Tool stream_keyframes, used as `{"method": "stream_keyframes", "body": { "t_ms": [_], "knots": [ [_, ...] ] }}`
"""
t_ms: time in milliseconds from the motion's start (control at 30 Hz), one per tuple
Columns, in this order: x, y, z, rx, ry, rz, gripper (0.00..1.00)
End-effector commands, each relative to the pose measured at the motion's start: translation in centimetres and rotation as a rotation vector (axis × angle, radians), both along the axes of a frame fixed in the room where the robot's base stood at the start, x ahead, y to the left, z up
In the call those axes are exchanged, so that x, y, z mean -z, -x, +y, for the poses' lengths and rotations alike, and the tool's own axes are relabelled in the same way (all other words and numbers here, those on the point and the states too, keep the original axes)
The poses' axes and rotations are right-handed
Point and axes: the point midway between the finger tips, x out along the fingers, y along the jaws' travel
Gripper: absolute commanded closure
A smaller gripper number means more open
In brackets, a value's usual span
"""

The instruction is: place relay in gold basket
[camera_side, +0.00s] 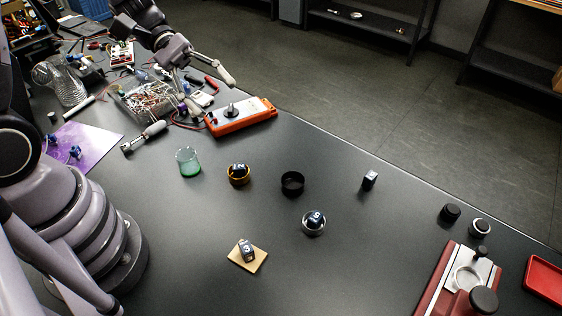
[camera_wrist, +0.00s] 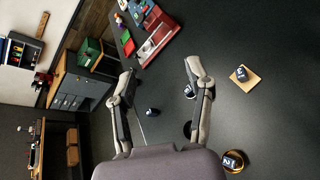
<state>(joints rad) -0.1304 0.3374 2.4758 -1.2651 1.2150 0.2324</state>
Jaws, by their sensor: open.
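The gold basket (camera_side: 231,182) stands mid-table with a dark numbered relay (camera_side: 239,170) in it; the basket also shows at the lower right of the wrist view (camera_wrist: 233,170). Another relay (camera_side: 370,180) stands alone on the table to the right, and shows between my fingers' outlines in the wrist view (camera_wrist: 152,112). A third relay (camera_side: 246,250) is on a tan pad (camera_side: 240,261). A further relay (camera_side: 315,217) sits in a silver basket (camera_side: 313,231). My gripper (camera_side: 212,95) is open and empty, raised at the back left, away from the basket.
An empty-looking black basket (camera_side: 292,183) stands right of the gold one, and a glass with green liquid (camera_side: 188,162) stands to its left. An orange device (camera_side: 241,117) and a clutter of wires lie near my gripper. A red-and-silver machine (camera_side: 460,280) is at the lower right.

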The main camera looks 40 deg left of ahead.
Motion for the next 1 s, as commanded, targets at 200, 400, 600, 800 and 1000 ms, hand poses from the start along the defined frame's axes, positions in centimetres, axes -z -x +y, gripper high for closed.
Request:
{"method": "stream_keyframes", "body": {
  "t_ms": [200, 400, 600, 800, 1000],
  "knots": [
    [-3.6, 6.4, 3.2, 0.348, -0.379, -0.355, 0.48],
    [-6.0, 9.3, 8.5, 0.53, -0.8, -0.688, 0.48],
    [-9.0, 10.3, 12.7, 0.581, -1.125, -0.923, 0.48],
    [-10.2, 10.6, 14.1, 0.587, -1.239, -0.997, 0.48],
    [-10.2, 10.5, 14.1, 0.588, -1.241, -0.997, 0.48]
  ]
}}
